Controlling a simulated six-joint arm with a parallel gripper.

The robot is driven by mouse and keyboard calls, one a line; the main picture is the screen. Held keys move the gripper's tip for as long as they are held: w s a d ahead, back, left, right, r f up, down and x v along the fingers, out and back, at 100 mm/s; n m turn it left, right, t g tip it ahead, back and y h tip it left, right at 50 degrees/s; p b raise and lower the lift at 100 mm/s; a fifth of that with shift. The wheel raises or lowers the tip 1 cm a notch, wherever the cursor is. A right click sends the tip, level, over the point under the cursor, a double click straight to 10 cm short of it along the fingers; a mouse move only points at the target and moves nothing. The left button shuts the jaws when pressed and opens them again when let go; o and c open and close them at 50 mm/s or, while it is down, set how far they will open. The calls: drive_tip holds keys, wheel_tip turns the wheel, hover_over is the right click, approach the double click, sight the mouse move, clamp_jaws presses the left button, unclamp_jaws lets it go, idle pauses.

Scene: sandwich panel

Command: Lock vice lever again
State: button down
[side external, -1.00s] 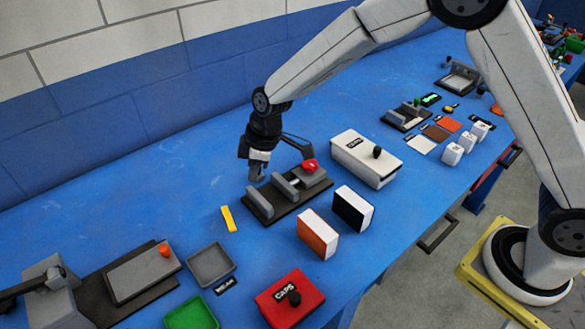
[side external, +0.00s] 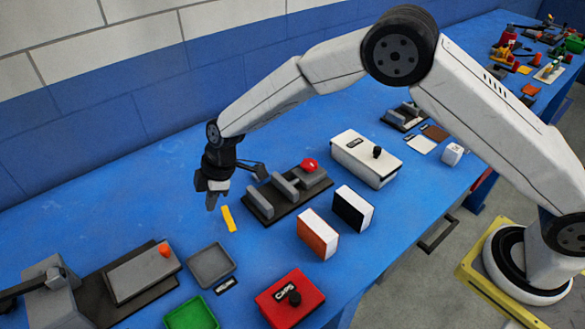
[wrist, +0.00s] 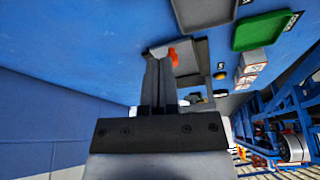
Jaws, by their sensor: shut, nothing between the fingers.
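The vice (side external: 290,195) has grey jaw blocks on a dark base and stands mid-table in the side view. Its lever's red knob (side external: 309,165) is at the far right end of the vice; whether the lever is locked I cannot tell. My gripper (side external: 212,204) is shut and empty, above the table to the left of the vice and apart from it. In the wrist view my gripper's fingers (wrist: 158,65) are together, with nothing between them. The vice does not show clearly in the wrist view.
A yellow strip (side external: 228,218) lies near my gripper. A grey fixture with an orange knob (side external: 164,250) stands at lower left, by a grey tray (side external: 211,281) and green tray (side external: 191,314). Orange (side external: 318,238) and black (side external: 352,212) blocks and a white box (side external: 365,161) flank the vice.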

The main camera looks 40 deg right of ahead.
sight(228, 225)
drive_tip(key=x, duration=0.9)
drive_tip(key=shift+s, duration=0.1)
drive_tip(key=shift+s+d, duration=0.2)
drive_tip(key=shift+d, duration=0.75)
drive_tip(key=shift+s+d, duration=0.25)
drive_tip(key=shift+d, duration=0.75)
drive_tip(key=shift+d, duration=0.1)
drive_tip(key=shift+s+d+n, duration=0.15)
drive_tip(key=shift+d+n, duration=0.05)
drive_tip(key=shift+n, duration=0.4)
drive_tip(key=shift+s+d+r+g, duration=0.1)
drive_tip(key=shift+s+d+g, duration=0.1)
drive_tip(key=shift+d+g, duration=0.15)
drive_tip(key=shift+w+a, duration=0.15)
drive_tip(key=shift+a, duration=0.05)
drive_tip(key=shift+w+a, duration=0.3)
drive_tip(key=shift+a, duration=0.2)
